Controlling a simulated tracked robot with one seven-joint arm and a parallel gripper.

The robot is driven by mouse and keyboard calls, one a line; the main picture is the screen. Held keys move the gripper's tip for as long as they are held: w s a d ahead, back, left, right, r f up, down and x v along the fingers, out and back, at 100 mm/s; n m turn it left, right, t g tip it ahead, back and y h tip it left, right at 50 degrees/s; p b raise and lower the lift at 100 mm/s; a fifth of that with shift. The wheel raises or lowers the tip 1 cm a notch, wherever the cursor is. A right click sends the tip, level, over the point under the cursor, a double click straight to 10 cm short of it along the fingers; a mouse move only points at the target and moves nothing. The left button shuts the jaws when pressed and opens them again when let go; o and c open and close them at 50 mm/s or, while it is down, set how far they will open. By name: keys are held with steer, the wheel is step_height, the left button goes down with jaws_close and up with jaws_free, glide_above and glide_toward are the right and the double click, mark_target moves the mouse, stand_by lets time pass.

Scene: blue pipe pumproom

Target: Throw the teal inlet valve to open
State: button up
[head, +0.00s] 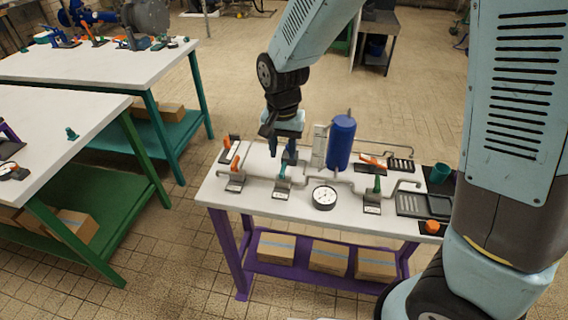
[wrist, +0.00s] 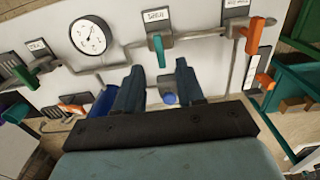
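The teal inlet valve (head: 282,171) sits on the pipe at the near side of the white bench, between an orange-handled valve and the gauge. In the wrist view its teal handle (wrist: 160,51) hangs down from a grey body, below a white label too blurred to read surely. My gripper (head: 282,152) is above the bench, just behind the valve. In the wrist view the gripper (wrist: 156,80) is open, fingers wide apart. The handle lies beyond the fingertips, in line with the gap, and appears not touched. A small blue round thing (wrist: 170,98) shows between the fingers.
The orange-handled valve (head: 235,165) is left of the teal one. The gauge (head: 324,197) and a green-handled valve (head: 377,186) are to its right. A blue tank (head: 340,143) stands upright close right of my gripper. Another orange handle (wrist: 265,81) shows at right in the wrist view.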

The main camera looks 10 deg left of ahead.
mark_target(283, 167)
steer(key=shift+f, duration=2.8)
steer(key=shift+c, duration=0.4)
jaws_close()
